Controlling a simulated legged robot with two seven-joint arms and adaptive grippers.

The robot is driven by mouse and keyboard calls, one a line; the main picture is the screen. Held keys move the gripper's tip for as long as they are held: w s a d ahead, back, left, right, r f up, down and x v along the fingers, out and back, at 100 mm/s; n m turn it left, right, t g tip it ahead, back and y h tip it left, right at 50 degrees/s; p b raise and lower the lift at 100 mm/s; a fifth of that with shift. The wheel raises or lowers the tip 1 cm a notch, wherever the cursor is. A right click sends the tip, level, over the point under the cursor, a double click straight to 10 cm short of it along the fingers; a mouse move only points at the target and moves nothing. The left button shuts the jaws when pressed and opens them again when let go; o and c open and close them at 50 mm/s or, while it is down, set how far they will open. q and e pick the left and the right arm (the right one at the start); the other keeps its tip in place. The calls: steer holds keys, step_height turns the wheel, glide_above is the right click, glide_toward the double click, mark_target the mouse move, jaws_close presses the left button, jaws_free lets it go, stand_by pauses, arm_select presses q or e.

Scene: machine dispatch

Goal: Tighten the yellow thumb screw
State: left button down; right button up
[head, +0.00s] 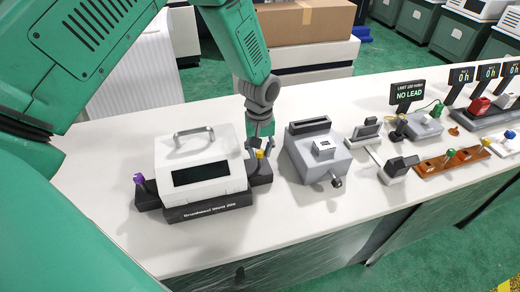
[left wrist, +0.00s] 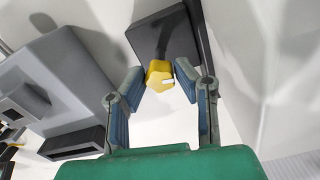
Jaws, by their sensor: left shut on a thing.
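The yellow thumb screw (head: 260,154) stands on the dark side block at the right of a white machine (head: 188,160) with a dark window and a top handle. My left gripper (head: 257,143) comes down on it from above. In the left wrist view the yellow screw head (left wrist: 160,75) sits between the two fingertips of my left gripper (left wrist: 160,78), which are shut on it. A purple thumb screw (head: 139,179) stands on the block at the machine's left. My right gripper is not in view.
A grey device (head: 316,152) stands close to the right of the machine. A cardboard box (head: 303,22) stands behind. The table's front left is clear.

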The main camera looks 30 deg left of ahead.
mark_target(261, 150)
arm_select(q)
steer(key=c, duration=1.6)
jaws_free()
steer(key=shift+w, duration=0.15)
steer(key=o, duration=0.3)
steer(key=shift+o, duration=0.2)
steer(key=shift+r, duration=0.15)
step_height(261, 150, up, 11)
steer(key=shift+r, duration=0.2)
steer(key=shift+w, duration=0.1)
